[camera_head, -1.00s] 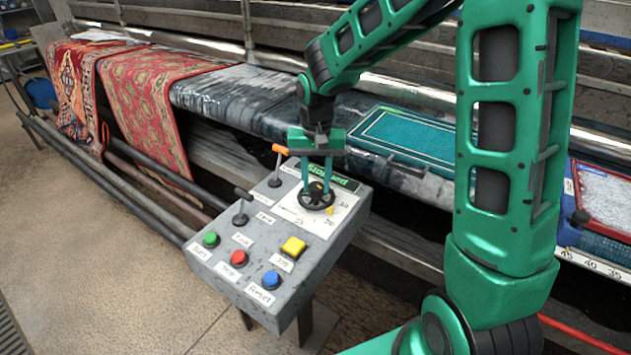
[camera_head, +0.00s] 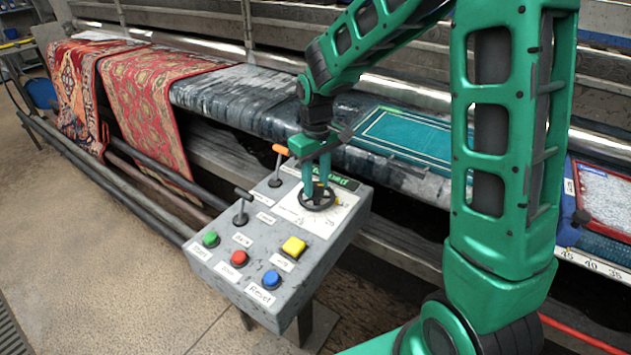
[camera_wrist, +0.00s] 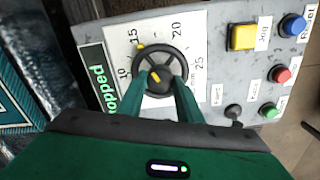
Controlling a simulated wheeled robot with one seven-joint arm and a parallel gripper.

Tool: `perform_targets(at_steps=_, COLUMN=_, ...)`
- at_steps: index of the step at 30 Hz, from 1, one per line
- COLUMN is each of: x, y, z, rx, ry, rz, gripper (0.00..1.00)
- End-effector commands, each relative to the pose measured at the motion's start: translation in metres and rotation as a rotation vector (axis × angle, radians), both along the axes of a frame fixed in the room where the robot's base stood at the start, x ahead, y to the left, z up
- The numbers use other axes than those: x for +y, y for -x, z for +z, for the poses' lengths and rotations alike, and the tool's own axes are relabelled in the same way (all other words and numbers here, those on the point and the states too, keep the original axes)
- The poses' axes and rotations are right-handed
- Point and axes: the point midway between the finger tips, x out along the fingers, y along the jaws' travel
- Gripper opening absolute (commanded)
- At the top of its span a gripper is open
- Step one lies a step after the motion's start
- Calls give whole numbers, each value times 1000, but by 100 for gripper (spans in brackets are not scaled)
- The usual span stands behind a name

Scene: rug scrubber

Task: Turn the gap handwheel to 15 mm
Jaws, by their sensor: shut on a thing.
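The black gap handwheel (camera_head: 329,204) sits on a white dial plate on the grey control box. My gripper (camera_head: 318,192) points down at it, shut on the wheel with both green fingers near its hub. In the wrist view, the handwheel (camera_wrist: 163,53) is ringed by the numbers 10, 15, 20 and 25. A yellow mark (camera_wrist: 140,46) at the wheel's rim lies beside the 15. Another yellow piece shows near the hub between my gripper's fingers (camera_wrist: 162,80). The fingers hide part of the wheel's near side.
The control box (camera_head: 225,273) also carries green, red and blue buttons, a yellow square button (camera_head: 294,246), a black-handled lever (camera_head: 241,213) and an orange-handled lever (camera_head: 279,165). A green display is partly hidden by my gripper. Rugs (camera_head: 150,110) lie along the machine behind.

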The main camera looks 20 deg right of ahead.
Motion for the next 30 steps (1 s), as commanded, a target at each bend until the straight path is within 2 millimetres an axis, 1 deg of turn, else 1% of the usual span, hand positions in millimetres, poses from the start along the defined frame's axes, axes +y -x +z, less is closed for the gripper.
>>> perform_targets(at_steps=1, x=0, y=-3, z=2, rx=-9, ry=0, rz=9, gripper=10)
perform_targets(at_steps=17, x=-1, y=-3, z=2, rx=-10, ry=1, rz=28, gripper=10)
perform_targets(at_steps=18, x=-1, y=-4, z=2, rx=-10, ry=1, rz=28, gripper=39)
perform_targets(at_steps=19, x=-1, y=-3, z=2, rx=-10, ry=1, rz=28, gripper=46)
perform_targets(at_steps=20, x=-1, y=-3, z=2, rx=-9, ry=1, rz=28, gripper=51)
perform_targets(at_steps=30, x=0, y=-2, z=3, rx=-4, ry=0, rz=29, gripper=51)
